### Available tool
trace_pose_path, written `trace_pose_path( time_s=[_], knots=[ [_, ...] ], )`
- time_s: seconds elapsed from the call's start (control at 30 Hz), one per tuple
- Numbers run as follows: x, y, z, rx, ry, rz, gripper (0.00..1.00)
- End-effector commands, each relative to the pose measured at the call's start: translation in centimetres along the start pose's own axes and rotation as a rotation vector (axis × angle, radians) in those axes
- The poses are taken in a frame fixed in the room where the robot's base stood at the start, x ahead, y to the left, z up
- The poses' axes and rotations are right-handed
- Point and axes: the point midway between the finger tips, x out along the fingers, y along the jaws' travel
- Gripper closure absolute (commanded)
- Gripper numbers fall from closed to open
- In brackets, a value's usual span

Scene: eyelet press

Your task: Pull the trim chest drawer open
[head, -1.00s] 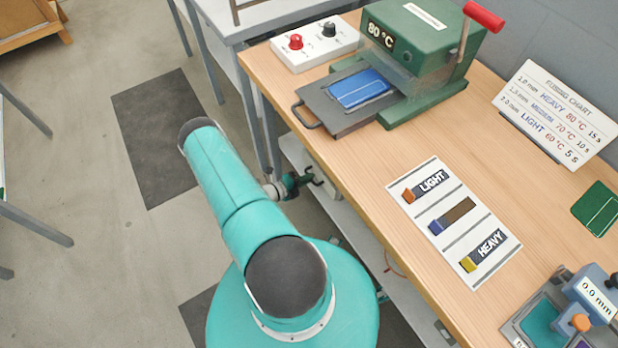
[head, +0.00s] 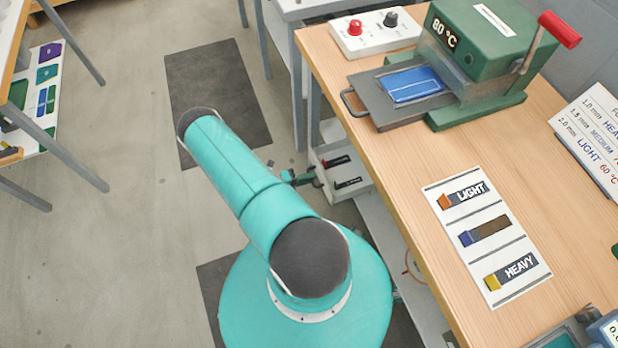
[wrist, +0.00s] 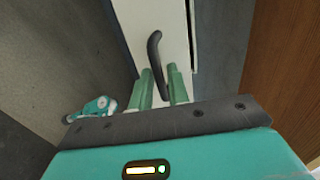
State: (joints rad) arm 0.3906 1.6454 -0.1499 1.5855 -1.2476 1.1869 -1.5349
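The trim chest drawer (head: 327,192) is a white tray under the right bench in the head view. It is pulled out at least partly, showing a red item and a dark item inside. Its pale front (wrist: 176,28) and dark bar handle (wrist: 154,50) fill the upper middle of the wrist view. My gripper (wrist: 160,72) has its two green fingers on either side of the handle's lower part, apparently closed on it. In the head view my gripper (head: 303,179) is small at the drawer's front, so finger contact is hard to see there.
The wooden bench (head: 400,165) stands on the right, bearing a green press (head: 480,60), a control box (head: 375,33) and a strip card (head: 487,238). Another table with a sheet (head: 42,95) stands at left. The floor between has free room and dark mats (head: 218,100).

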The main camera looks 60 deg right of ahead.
Motion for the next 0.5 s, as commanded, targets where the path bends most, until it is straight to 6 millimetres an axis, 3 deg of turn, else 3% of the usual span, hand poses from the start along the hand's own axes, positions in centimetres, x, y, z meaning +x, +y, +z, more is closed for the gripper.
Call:
trace_pose_path(
  time_s=[0.07,0.37,0.5],
  knots=[
    [0.0,0.0,0.0,0.0,0.0,0.0,0.68],
    [-0.1,0.1,-0.1,-0.001,0.001,0.001,0.68],
    [-1.2,0.1,0.0,-0.001,-0.001,0.002,0.68]
  ],
)
